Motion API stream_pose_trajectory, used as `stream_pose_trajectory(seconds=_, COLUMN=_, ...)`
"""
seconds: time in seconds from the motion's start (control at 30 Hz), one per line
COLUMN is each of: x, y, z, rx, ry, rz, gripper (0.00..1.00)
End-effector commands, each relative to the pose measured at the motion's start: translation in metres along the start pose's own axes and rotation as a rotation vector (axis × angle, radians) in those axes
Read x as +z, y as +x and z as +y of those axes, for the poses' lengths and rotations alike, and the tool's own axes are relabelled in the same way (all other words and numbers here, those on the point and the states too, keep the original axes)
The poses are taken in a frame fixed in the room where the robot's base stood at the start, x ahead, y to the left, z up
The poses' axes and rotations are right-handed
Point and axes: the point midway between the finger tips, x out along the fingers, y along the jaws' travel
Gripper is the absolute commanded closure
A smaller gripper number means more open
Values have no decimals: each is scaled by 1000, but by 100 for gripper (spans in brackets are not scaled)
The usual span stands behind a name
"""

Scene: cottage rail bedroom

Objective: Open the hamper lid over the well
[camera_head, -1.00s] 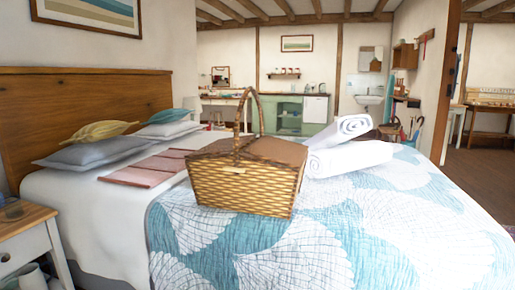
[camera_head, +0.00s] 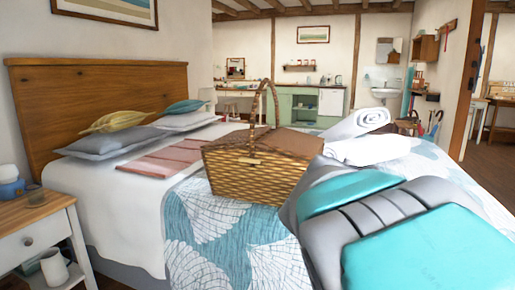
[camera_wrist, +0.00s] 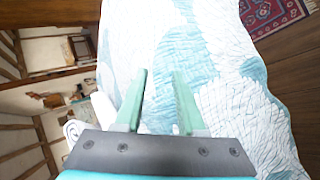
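A wicker hamper (camera_head: 255,175) with a tall arched handle (camera_head: 272,100) stands on the bed. Its brown lid (camera_head: 285,142) looks shut, and the well under it is hidden. My arm shows large in the head view at the lower right, in front of and to the right of the hamper. My gripper (camera_wrist: 160,92) shows in the wrist view with its two green fingers apart and nothing between them. The wrist view looks over the bed quilt; the hamper is not seen there.
White rolled towels (camera_head: 362,122) lie behind and right of the hamper. A pink folded cloth (camera_head: 165,160) and pillows (camera_head: 110,138) lie to the left. A nightstand (camera_head: 38,235) with a mug (camera_head: 53,268) is at the lower left. The quilt (camera_head: 225,235) in front is clear.

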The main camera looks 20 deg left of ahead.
Motion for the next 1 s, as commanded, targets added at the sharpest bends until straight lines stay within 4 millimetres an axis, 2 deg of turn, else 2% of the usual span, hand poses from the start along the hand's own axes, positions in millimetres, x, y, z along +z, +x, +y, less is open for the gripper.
stream_pose_trajectory(seconds=0.03, x=-41, y=-16, z=7, rx=71, ry=-54, rz=65, gripper=61)
stream_pose_trajectory(seconds=0.07, x=-64, y=-26, z=10, rx=115, ry=-88, rz=102, gripper=61)
stream_pose_trajectory(seconds=0.1, x=-96, y=-44, z=14, rx=175, ry=-129, rz=157, gripper=61)
stream_pose_trajectory(seconds=0.17, x=-143, y=-74, z=13, rx=261, ry=-191, rz=243, gripper=61)
stream_pose_trajectory(seconds=0.2, x=-174, y=-97, z=10, rx=318, ry=-232, rz=302, gripper=61)
stream_pose_trajectory(seconds=0.3, x=-240, y=-158, z=-8, rx=445, ry=-321, rz=440, gripper=61)
stream_pose_trajectory(seconds=0.4, x=-286, y=-215, z=-30, rx=543, ry=-385, rz=556, gripper=61)
stream_pose_trajectory(seconds=0.5, x=-313, y=-256, z=-49, rx=607, ry=-426, rz=637, gripper=61)
stream_pose_trajectory(seconds=0.63, x=-328, y=-281, z=-60, rx=645, ry=-448, rz=687, gripper=61)
stream_pose_trajectory(seconds=0.73, x=-334, y=-281, z=-60, rx=651, ry=-453, rz=693, gripper=61)
stream_pose_trajectory(seconds=1.0, x=-360, y=-256, z=-43, rx=647, ry=-450, rz=689, gripper=61)
